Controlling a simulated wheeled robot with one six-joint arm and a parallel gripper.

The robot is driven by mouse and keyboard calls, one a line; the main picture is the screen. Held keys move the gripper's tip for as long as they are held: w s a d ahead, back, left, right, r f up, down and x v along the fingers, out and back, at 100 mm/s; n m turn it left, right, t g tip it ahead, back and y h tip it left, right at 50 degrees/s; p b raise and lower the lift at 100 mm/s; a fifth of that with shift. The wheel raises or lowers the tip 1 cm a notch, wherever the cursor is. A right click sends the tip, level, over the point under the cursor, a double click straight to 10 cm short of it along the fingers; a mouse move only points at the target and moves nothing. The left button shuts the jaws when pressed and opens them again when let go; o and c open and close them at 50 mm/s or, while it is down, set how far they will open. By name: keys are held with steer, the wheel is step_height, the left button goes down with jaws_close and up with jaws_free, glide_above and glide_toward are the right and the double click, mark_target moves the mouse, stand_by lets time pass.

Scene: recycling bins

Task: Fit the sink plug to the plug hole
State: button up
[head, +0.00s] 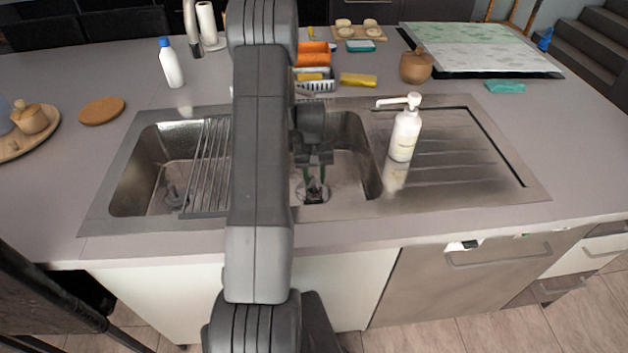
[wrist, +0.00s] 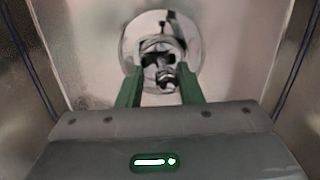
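My gripper (head: 314,186) points down into the right-hand sink basin (head: 350,150). Its two green fingers stand apart in the wrist view (wrist: 160,80). A round, shiny metal plug hole (wrist: 130,45) lies beyond the fingertips, and it shows partly in the head view (head: 300,193). A dark and silvery piece (wrist: 160,62), which looks like the sink plug, shows between the fingertips over the middle of the plug hole. I cannot tell whether the fingers touch it, or whether it sits in the hole or just above it.
The basin walls rise close around my gripper. A wire rack (head: 207,165) lies across the left basin (head: 135,165). A white soap dispenser (head: 404,138) stands right of the right basin. A white bottle (head: 172,66) with a blue cap stands behind the sink.

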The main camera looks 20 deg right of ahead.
jaws_close()
steer(key=shift+f+b, duration=0.25)
steer(key=shift+b, duration=0.05)
steer(key=shift+r, duration=0.2)
steer(key=shift+r+p, duration=0.4)
steer(key=shift+r, duration=0.25)
steer(key=shift+s+a+t+b, duration=0.1)
steer(key=shift+s+t+b, duration=0.1)
steer(key=shift+t+b, duration=0.35)
stand_by(0.8)
